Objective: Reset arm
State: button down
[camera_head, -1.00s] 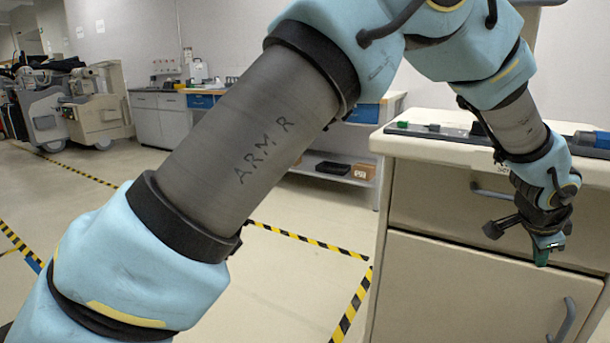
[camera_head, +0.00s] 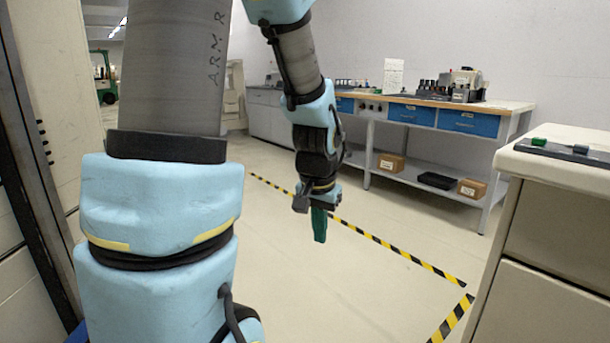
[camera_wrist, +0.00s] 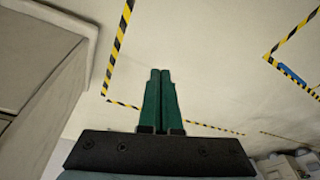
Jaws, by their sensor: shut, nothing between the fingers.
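My arm shows in the head view, with a large grey link marked "ARM R" and pale blue covers. My gripper (camera_head: 319,226) hangs pointing down over open floor near the middle of the head view. Its green fingers (camera_wrist: 160,98) lie side by side in the wrist view, closed with nothing between them. It is apart from the cart and the workbench.
A beige cart (camera_head: 545,250) with a dark tray (camera_head: 566,150) on top stands at right. A workbench (camera_head: 440,120) with blue drawers and boxes on its shelf stands behind. Yellow-black tape (camera_head: 400,255) marks the floor. A tall cabinet edge (camera_head: 40,180) is close at left.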

jog(key=s+a+n+g, duration=0.1)
jog(key=s+a+n, duration=0.45)
jog(key=a, duration=0.55)
notch_tip(320, 180, up, 17)
jog(key=p, duration=1.7)
jog(key=shift+s+d+f+m, duration=0.2)
jog(key=shift+s+d+m, duration=0.1)
jog(key=shift+m, duration=0.15)
